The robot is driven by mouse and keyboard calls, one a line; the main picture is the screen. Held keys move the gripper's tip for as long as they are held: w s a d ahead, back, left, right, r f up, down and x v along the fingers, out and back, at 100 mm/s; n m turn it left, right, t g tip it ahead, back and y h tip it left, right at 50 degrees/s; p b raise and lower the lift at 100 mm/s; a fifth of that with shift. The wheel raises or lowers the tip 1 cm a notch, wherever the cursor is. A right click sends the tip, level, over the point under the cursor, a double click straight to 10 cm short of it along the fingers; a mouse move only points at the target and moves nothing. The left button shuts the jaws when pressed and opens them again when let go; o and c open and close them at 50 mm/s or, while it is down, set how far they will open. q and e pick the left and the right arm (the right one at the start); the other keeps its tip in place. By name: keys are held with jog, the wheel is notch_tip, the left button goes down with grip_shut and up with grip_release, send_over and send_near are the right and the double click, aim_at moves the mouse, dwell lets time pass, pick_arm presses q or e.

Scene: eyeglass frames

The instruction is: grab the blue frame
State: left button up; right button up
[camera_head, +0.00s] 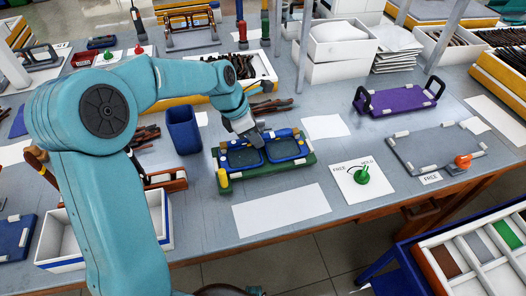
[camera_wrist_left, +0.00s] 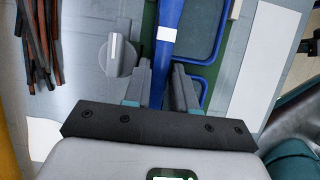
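The blue frame (camera_head: 284,147), with two rounded lens openings, lies on a green holder (camera_head: 300,164) on the table. My left gripper (camera_head: 256,137) is low over the frame's far edge, near its middle. In the left wrist view a blue bar of the frame (camera_wrist_left: 168,35) runs between my two fingers (camera_wrist_left: 160,75), one on each side of it. The bar fills most of the gap. I cannot tell whether the fingers press on it. The tips' far sides are hidden. My right gripper is not in view.
A dark blue bin (camera_head: 184,130) stands left of the holder. A white sheet (camera_head: 281,210) lies in front. A FREE/HOLD card with a green knob (camera_head: 362,175) and a grey plate (camera_head: 420,150) with an orange knob are to the right. A purple holder (camera_head: 400,99) is behind them.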

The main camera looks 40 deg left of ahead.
pick_arm(q)
jog(key=shift+c, duration=0.3)
grip_shut()
notch_tip(320, 180, up, 20)
jog(key=p, duration=0.4)
jog(key=shift+p, duration=0.35)
